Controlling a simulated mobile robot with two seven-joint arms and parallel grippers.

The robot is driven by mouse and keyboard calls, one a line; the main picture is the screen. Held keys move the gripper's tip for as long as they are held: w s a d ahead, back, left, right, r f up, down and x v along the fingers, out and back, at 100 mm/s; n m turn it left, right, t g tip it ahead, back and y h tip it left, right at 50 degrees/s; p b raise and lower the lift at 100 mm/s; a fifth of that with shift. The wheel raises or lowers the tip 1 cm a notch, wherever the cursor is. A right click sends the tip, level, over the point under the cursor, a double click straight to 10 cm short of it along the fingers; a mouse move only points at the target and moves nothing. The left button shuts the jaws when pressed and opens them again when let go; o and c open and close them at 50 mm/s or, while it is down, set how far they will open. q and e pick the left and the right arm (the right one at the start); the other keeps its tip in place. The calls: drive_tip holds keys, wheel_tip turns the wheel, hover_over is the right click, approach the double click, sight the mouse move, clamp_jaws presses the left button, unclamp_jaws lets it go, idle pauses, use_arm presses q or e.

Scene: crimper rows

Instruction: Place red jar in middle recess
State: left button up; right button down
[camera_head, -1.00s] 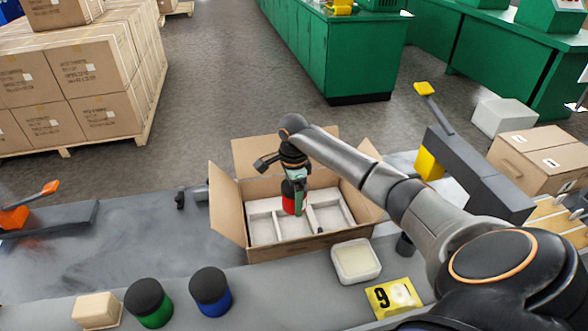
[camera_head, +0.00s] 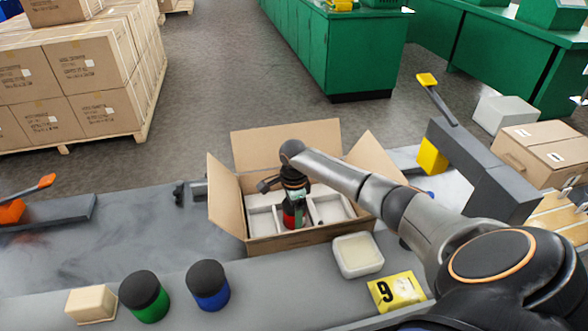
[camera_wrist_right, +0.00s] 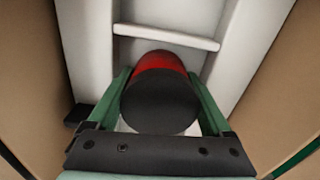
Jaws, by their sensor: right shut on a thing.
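The red jar (camera_head: 289,217) with a black lid is inside the open cardboard box (camera_head: 262,245), at the middle recess of the white insert (camera_head: 263,221). My right gripper (camera_head: 297,206) reaches down into the box and is shut on the jar. In the right wrist view the jar (camera_wrist_right: 160,66) stands between the two green fingers of the gripper (camera_wrist_right: 160,105), with white dividers around it. Whether the jar's base touches the recess floor is hidden. My left gripper is not in view.
A green jar (camera_head: 146,298) and a blue jar (camera_head: 209,287) with black lids stand in front of the box. The box flaps stand open around the insert.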

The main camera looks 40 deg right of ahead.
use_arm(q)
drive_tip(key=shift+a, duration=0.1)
use_arm(e)
unclamp_jaws()
drive_tip(key=shift+f, duration=0.15)
wheel_tip(320, 180, up, 11)
drive_tip(key=p, duration=0.2)
drive_tip(key=shift+p, duration=0.4)
drive_tip(key=shift+r, duration=0.5)
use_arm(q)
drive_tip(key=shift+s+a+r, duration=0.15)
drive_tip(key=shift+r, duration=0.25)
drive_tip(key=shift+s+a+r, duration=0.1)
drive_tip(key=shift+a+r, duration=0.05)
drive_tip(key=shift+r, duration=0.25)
use_arm(e)
drive_tip(key=shift+r, duration=0.2)
